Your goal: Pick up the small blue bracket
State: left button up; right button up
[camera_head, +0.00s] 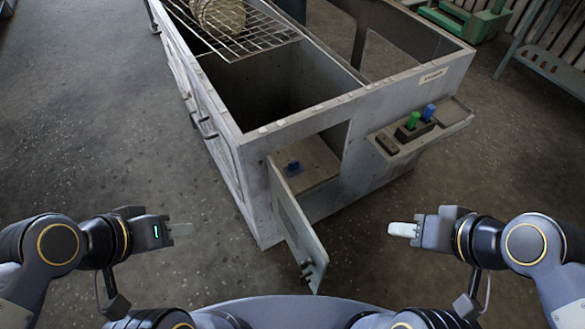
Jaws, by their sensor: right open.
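The small blue bracket (293,168) sits on a pale shelf inside an open compartment at the near corner of the grey housing (254,180). My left gripper (181,230) is left of the housing, well apart from the bracket; its fingers show edge-on, so I cannot tell whether they are apart. My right gripper (403,230) is open, to the right of the housing and apart from the bracket.
An open door (297,225) swings out from the compartment toward me, between the grippers. A side ledge (455,115) holds a green part (412,120) and a blue part (428,112). A wire rack (252,38) with a round part (221,15) lies over the housing. Floor is clear beside it.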

aim_at(294, 167)
jog(key=i+j+u, duration=0.1)
jog(key=j, duration=0.3)
jog(key=i+j+u, duration=0.1)
jog(key=i+j, duration=0.15)
jog(key=j, duration=0.15)
jog(key=i+j+u, duration=0.1)
jog(key=j, duration=0.3)
jog(key=i+j+u, duration=0.15)
jog(key=i, duration=0.45)
jog(key=l, duration=0.3)
jog(key=k, duration=0.05)
